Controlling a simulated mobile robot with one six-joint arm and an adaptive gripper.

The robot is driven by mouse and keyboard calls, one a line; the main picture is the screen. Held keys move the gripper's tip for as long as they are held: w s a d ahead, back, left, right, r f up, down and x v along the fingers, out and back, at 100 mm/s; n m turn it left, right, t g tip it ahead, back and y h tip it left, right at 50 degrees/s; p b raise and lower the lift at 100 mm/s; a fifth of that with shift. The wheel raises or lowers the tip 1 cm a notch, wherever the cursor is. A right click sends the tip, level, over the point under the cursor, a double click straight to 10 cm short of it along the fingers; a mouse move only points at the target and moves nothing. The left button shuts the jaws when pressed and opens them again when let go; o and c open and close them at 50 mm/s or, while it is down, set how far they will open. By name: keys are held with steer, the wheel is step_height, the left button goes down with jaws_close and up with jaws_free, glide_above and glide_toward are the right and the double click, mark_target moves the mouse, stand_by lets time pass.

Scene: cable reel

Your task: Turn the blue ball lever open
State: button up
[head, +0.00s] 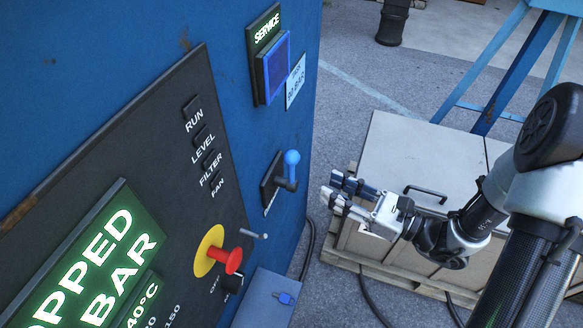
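A red knob on a yellow disc (210,250) and a thin grey handle (254,235) stick out left of and below the lever. A grey ledge (262,305) holds a small blue item. A pale crate (400,150) stands behind my gripper. A blue frame (510,70) is at the upper right.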

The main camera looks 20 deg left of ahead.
mark_target(291, 167)
steer(key=b+x, duration=0.1)
steer(key=x, duration=1.1)
steer(key=c, duration=0.7)
jaws_close()
steer(key=shift+r, duration=0.1)
